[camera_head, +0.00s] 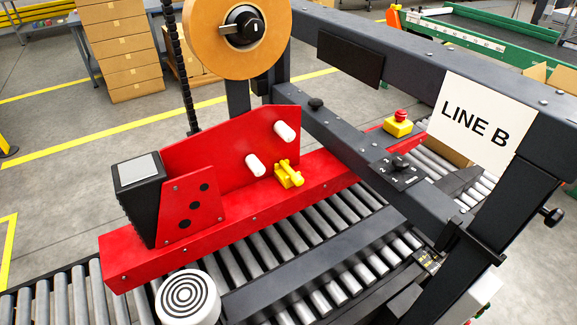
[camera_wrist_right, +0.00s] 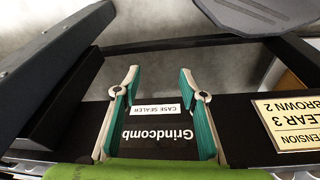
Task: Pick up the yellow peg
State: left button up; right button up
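A small yellow piece (camera_head: 288,175), which looks like the yellow peg, rests on the red guide (camera_head: 230,150) of the machine, just below and right of the two white rollers. No gripper is near it in the head view. My right gripper (camera_wrist_right: 160,82) shows in the right wrist view. Its two fingers are spread wide apart with nothing held between them. A dark panel with upside-down "Grindcomb" lettering (camera_wrist_right: 158,134) lies beyond the fingers. The yellow piece does not show in the right wrist view. My left gripper is not in view.
A tape roll (camera_head: 237,35) hangs above the red guide. A dark beam (camera_head: 350,155) crosses to its right. A red emergency button on a yellow box (camera_head: 398,125) stands behind. A roller conveyor (camera_head: 300,220) runs below. A dark frame with a "LINE B" sign (camera_head: 478,120) is at right.

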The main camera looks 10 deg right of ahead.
jog(key=w+r, duration=0.4)
jog(key=r, duration=0.4)
jog(key=n+t+y+p, duration=0.1)
jog(key=t+y+p, duration=0.4)
jog(key=t, duration=0.5)
send_near(301, 181)
jog(key=shift+y, duration=0.5)
jog(key=x, duration=0.4)
jog(key=shift+w+d, duration=0.3)
jog(key=shift+w, duration=0.05)
jog(key=shift+w+a+f+p, duration=0.15)
jog(key=shift+w+a+p, duration=0.2)
jog(key=shift+w, duration=0.2)
jog(key=x, duration=0.2)
jog(key=p+x, duration=0.1)
jog(key=x, duration=0.1)
jog(key=shift+s+f, duration=0.1)
jog(key=shift+f, duration=0.2)
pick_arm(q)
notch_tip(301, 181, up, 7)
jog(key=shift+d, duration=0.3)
